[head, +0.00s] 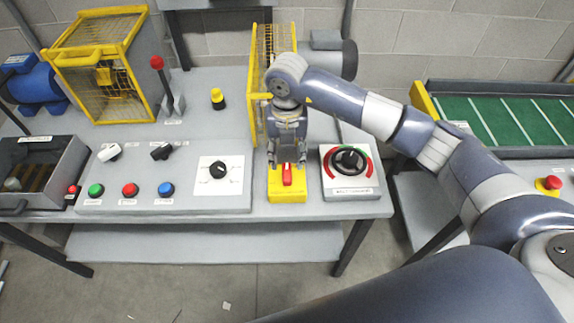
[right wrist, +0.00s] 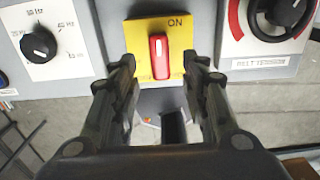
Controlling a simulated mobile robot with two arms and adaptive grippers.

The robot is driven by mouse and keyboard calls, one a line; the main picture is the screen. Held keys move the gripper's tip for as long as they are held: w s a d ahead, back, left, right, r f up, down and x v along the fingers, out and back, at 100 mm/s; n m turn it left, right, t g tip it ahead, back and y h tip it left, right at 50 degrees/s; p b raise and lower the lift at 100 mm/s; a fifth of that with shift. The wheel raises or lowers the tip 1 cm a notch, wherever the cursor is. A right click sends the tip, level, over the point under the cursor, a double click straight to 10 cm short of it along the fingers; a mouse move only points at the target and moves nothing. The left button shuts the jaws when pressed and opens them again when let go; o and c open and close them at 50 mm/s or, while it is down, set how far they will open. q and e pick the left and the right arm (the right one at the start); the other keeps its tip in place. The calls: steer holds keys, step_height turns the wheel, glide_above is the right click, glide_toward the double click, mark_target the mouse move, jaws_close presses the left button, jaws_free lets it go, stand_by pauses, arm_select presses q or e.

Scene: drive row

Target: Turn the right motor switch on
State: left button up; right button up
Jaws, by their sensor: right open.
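A red switch handle (head: 287,175) sits on a yellow plate (head: 275,192) at the front of the grey bench. It also shows in the right wrist view as a red handle (right wrist: 158,55), running up and down the picture. "ON" is printed at the upper right of the yellow plate (right wrist: 140,30), right of the handle's top. My right gripper (head: 287,162) is open, pointing down at the handle. In the right wrist view its fingertips (right wrist: 160,68) lie on either side of the handle, with gaps. I cannot tell the exact height. My left gripper is not in view.
A dial with red arcs (head: 348,160) is close on the right, and a white dial panel (head: 218,172) on the left. Two selector knobs and coloured buttons (head: 130,190) are further left. A yellow mesh guard (head: 257,80) stands behind my right gripper.

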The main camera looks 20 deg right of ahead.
mark_target(287, 171)
step_height(287, 171, up, 6)
stand_by(0.6)
